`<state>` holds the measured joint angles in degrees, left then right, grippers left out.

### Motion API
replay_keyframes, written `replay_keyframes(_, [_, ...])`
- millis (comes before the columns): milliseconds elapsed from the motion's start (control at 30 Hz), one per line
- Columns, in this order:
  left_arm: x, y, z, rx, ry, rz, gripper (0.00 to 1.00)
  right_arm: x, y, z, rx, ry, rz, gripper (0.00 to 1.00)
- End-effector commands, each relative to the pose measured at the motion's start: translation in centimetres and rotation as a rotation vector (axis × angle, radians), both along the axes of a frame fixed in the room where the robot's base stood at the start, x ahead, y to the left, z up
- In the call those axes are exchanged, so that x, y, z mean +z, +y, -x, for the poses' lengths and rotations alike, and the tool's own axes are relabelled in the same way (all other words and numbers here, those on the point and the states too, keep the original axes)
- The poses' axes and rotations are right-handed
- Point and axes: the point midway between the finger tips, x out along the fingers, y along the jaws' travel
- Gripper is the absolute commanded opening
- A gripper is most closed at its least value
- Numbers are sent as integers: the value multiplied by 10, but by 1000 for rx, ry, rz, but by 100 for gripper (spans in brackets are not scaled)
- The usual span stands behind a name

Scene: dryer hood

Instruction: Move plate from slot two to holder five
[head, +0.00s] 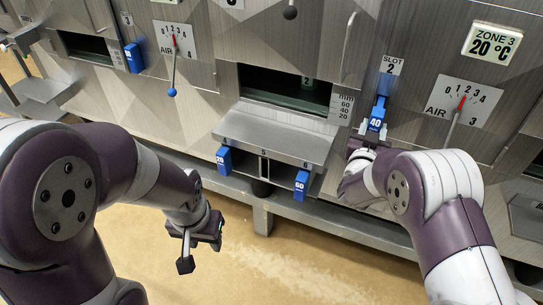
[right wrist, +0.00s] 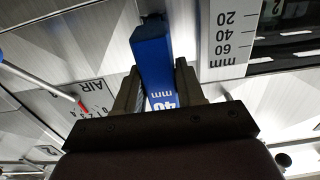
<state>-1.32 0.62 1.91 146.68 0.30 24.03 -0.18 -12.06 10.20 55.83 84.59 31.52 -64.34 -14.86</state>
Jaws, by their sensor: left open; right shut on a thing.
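The blue plate (head: 376,122), marked 40, is at slot two (head: 382,88), below the "SLOT 2" label. In the right wrist view the blue plate (right wrist: 153,60) stands between the fingers of my right gripper (right wrist: 158,88), which is shut on it. In the head view my right gripper (head: 368,142) is partly hidden behind its own arm. Holder five (head: 263,168) is the middle place of the rack under the metal ledge and shows no blue plate. My left gripper (head: 202,252) is open and empty, low in front of the machine, left of the rack.
A blue plate marked 20 (head: 223,160) is in holder four and one marked 60 (head: 301,185) in holder six. The metal ledge (head: 272,133) juts out above the rack, below a dark opening. Air levers (head: 172,80) hang from dials. Floor in front is clear.

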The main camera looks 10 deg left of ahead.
Motion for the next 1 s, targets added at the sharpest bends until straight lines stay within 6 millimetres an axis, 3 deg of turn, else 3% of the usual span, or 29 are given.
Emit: replay_keyframes(1000, [8, 0, 0, 0, 0, 0, 43, 1, 9, 29, 1, -1, 0, 0])
